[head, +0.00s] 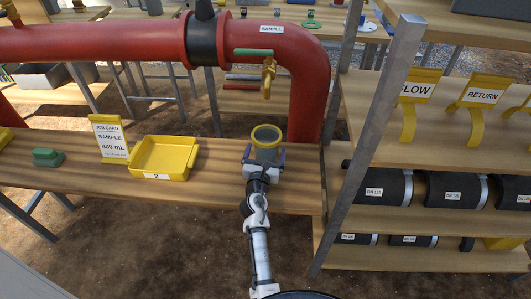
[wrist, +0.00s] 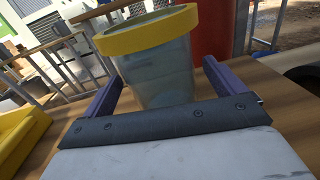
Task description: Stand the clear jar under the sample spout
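The clear jar with a yellow rim stands upright on the wooden bench in the head view (head: 266,136) and fills the upper middle of the wrist view (wrist: 158,72). The brass sample spout (head: 268,76), with a green handle (head: 254,51), hangs from the red pipe above the jar. My gripper (head: 264,156) is low at the jar's near side. In the wrist view its purple fingers (wrist: 166,76) are spread, with the jar between or just beyond their tips. A gap shows at the right finger; contact at the left finger is unclear. The jar's base is partly hidden.
A yellow tray (head: 165,157) marked 2, a job card reading SAMPLE 400 mL (head: 110,138) and a green object (head: 47,157) are left on the bench. A metal rack post (head: 375,135) and shelves stand close on the right. The red pipe (head: 310,85) drops behind the bench.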

